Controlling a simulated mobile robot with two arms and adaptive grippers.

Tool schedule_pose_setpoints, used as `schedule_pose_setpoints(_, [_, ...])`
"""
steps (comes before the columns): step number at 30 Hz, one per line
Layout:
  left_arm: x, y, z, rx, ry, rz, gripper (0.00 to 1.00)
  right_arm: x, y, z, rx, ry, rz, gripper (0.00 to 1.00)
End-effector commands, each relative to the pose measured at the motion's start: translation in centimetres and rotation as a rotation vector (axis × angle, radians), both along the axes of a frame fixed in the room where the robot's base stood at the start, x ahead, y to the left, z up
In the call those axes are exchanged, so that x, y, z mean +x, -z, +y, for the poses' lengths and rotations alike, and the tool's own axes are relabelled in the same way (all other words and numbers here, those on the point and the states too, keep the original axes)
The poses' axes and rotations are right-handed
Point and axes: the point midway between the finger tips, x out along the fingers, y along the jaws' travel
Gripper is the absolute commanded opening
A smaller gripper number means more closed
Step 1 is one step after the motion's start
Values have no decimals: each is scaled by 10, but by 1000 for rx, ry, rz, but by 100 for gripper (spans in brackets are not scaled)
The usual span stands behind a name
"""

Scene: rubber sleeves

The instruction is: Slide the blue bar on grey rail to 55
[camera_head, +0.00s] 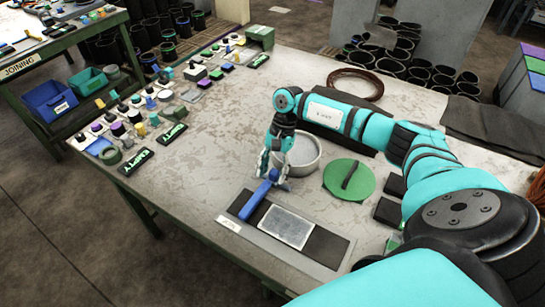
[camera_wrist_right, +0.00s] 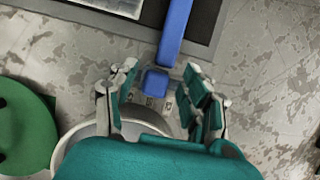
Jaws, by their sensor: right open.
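A long blue bar (camera_head: 257,198) shows in the head view at the left end of a dark base, just below my right gripper (camera_head: 276,172). In the right wrist view the long blue bar (camera_wrist_right: 177,30) ends near a small blue block (camera_wrist_right: 155,83). A grey strip with small marks (camera_wrist_right: 158,104), possibly the rail, lies beside this block; the marks are too blurred to read. My right gripper (camera_wrist_right: 160,78) is open, with its fingers on either side of the blue block. I cannot tell whether they touch it. Most of the strip is hidden. My left gripper is not in view.
A round grey pot (camera_head: 307,160) stands close beside my right gripper. A green lid (camera_head: 348,180) lies right of it. A grey plate (camera_head: 286,228) lies on the dark base (camera_head: 325,247). Small parts crowd the table's far left edge; the left middle is clear.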

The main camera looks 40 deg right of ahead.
Motion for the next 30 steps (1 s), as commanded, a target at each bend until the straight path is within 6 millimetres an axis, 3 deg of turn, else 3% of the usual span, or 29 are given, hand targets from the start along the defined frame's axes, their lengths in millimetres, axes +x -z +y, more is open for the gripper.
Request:
schedule_pose_setpoints(16, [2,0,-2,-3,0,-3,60,16,-93,-36,0,2,-4,48])
schedule_pose_setpoints(22, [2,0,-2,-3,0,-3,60,17,-107,-42,1,1,-3,48])
schedule_pose_setpoints(30, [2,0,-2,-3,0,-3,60,17,-108,-42,1,1,-2,48])
